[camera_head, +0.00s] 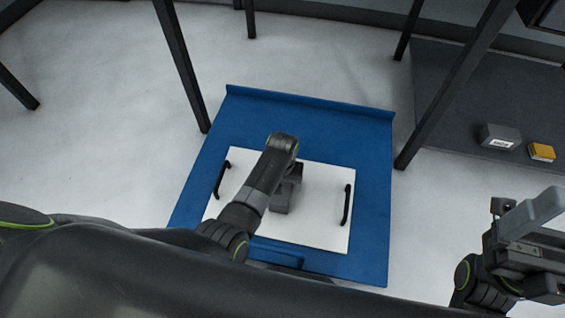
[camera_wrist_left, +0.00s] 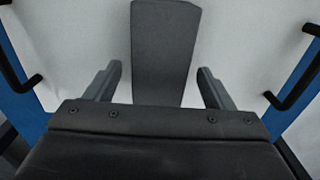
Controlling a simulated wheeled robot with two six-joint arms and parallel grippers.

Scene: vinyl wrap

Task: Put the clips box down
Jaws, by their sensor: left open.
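A plain dark grey box (camera_wrist_left: 163,50), which I take for the clips box, lies on the white panel (camera_wrist_left: 225,45). It sits between the two fingers of my left gripper (camera_wrist_left: 160,85), which are open with a visible gap on each side of the box. In the head view my left gripper (camera_head: 287,190) is low over the middle of the white panel (camera_head: 318,215), and my arm hides part of that spot. No label shows on the box. My right gripper (camera_head: 528,222) is at the right edge of the head view, away from the panel, and its opening is unclear.
The white panel has a black handle (camera_head: 222,180) on the left and another (camera_head: 347,204) on the right. It lies on a blue surface (camera_head: 372,250). A grey labelled box (camera_head: 500,137) and an orange-yellow box (camera_head: 541,152) stand on a dark surface at right. Dark posts (camera_head: 182,65) rise behind.

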